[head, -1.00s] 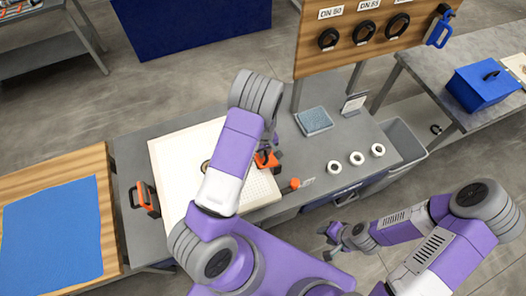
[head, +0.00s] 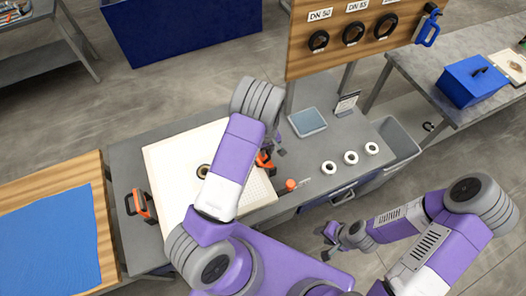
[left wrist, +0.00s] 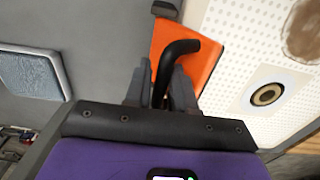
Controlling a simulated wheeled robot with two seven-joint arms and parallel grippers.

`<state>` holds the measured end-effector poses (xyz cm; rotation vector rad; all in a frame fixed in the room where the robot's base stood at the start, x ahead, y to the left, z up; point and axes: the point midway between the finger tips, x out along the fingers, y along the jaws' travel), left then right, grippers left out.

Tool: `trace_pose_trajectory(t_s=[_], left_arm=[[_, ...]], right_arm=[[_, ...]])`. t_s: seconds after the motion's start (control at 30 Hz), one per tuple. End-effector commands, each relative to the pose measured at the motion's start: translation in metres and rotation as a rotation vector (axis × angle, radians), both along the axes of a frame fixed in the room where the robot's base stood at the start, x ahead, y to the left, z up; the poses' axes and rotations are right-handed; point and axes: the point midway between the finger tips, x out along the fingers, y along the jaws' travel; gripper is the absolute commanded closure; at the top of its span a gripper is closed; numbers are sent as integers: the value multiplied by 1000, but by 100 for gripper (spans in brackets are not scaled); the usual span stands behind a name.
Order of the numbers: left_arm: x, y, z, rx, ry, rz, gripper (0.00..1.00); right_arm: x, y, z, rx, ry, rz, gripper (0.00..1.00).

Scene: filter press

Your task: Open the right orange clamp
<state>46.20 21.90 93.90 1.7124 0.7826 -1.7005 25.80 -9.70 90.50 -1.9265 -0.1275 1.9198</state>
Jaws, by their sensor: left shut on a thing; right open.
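The right orange clamp (head: 264,160) sits at the right edge of the white perforated plate (head: 165,165), partly hidden behind my left arm. In the left wrist view it is an orange block (left wrist: 172,40) with a bent black handle (left wrist: 181,47). My left gripper (head: 280,148) is at this clamp; in the left wrist view its fingers (left wrist: 161,85) are shut on the black handle. The left orange clamp (head: 142,204) stands at the plate's left edge. My right gripper (head: 328,236) is open and empty, low in front of the bench.
A round dark-holed piece (left wrist: 265,94) lies on the plate. A grey bin (head: 395,150) stands at the right.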

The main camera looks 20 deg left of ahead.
Motion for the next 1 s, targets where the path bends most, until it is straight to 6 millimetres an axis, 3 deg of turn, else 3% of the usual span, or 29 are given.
trace_pose_trajectory(t_s=[1.0], left_arm=[[14, -8, 2, 3, -3, 2, 91]], right_arm=[[0, 0, -2, 0, 0, 0, 57]])
